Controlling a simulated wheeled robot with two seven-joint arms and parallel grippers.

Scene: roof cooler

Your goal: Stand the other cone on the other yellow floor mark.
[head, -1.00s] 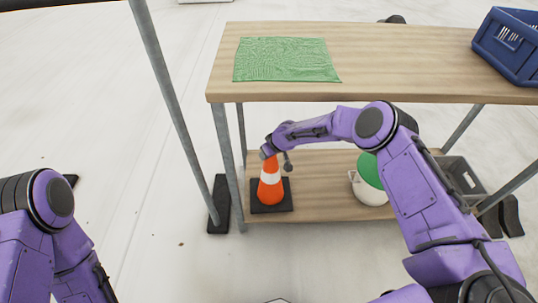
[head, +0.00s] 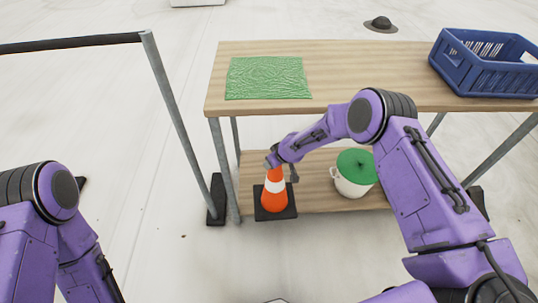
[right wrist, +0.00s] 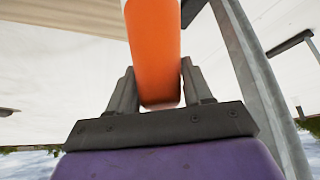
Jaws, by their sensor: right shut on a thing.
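The orange cone (head: 274,198) with a white band and black square base is upright at the left front of the lower wooden shelf (head: 312,197). Its base overlaps the shelf's front edge in the picture; I cannot tell whether it touches the shelf. My right gripper (head: 272,163) is shut on the cone's top. The right wrist view shows orange between the two dark fingers (right wrist: 158,90). My left arm shows at the left, but its gripper is out of view. No yellow floor mark and no second cone are in view.
A white pot with a green lid (head: 356,168) stands right of the cone. The tabletop (head: 370,70) above holds a green cloth (head: 268,78) and a blue crate (head: 487,62). A grey rail post (head: 180,110) with a black foot stands left. The pale floor in front is clear.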

